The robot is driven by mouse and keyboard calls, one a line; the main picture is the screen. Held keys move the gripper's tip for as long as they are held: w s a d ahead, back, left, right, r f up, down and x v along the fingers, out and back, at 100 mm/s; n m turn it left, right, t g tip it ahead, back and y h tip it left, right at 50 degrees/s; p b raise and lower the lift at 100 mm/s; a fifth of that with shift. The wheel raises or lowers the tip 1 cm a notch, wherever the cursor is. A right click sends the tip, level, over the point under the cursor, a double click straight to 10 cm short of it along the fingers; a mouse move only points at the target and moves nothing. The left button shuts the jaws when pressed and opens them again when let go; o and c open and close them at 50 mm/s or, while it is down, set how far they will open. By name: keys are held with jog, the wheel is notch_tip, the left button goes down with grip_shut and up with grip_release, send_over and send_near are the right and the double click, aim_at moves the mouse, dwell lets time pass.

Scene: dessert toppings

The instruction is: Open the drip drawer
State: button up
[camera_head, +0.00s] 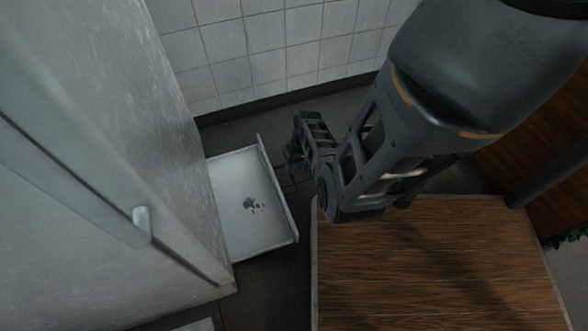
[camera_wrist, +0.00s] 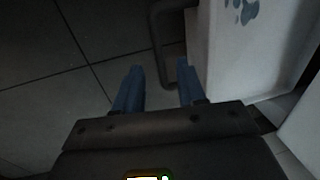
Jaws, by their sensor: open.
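The drip drawer (camera_head: 273,223) is a shallow white tray sticking out of the base of the large grey cabinet, with dark spots on its floor. The drawer's front (camera_wrist: 205,60) shows at the right of the wrist view. A dark bent handle (camera_wrist: 158,38) stands off that front. My gripper (camera_head: 291,156) is low, near the drawer's far front corner. In the wrist view my gripper (camera_wrist: 159,80) has its two blue fingers apart with nothing held between them. The handle's near end shows by the right fingertip; I cannot tell whether they touch.
The grey cabinet (camera_head: 165,100) with a light door handle (camera_head: 142,226) fills the left. A brown wood-topped table (camera_head: 430,265) stands right of the drawer, with a narrow gap of dark floor between them. A white tiled wall (camera_head: 260,50) closes the back.

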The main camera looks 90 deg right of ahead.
jog(key=shift+s+d+r+p, duration=0.1)
jog(key=shift+r+p, duration=0.1)
jog(key=shift+r, duration=0.4)
jog(key=shift+s+a+r+p, duration=0.1)
jog(key=shift+s+r+p, duration=0.1)
jog(key=shift+r, duration=0.4)
jog(key=shift+s+d+r+p, duration=0.1)
jog(key=shift+r+p, duration=0.1)
jog(key=shift+r, duration=0.4)
jog(key=shift+w, duration=0.1)
jog(key=a+r+n+t+h, duration=0.4)
jog(key=a+r+n+t, duration=0.65)
jog(key=a+r, duration=1.45)
jog(key=a+r+n+t+y, duration=0.1)
jog(key=a+r+y, duration=0.1)
jog(key=a+r, duration=0.55)
jog(key=a+r+n+t+y, duration=0.15)
jog(key=a+r, duration=0.25)
jog(key=r, duration=0.6)
notch_tip(320, 180, up, 25)
jog(key=p, duration=2.6)
jog(key=shift+s+d+r, duration=0.15)
jog(key=shift+s+d, duration=0.15)
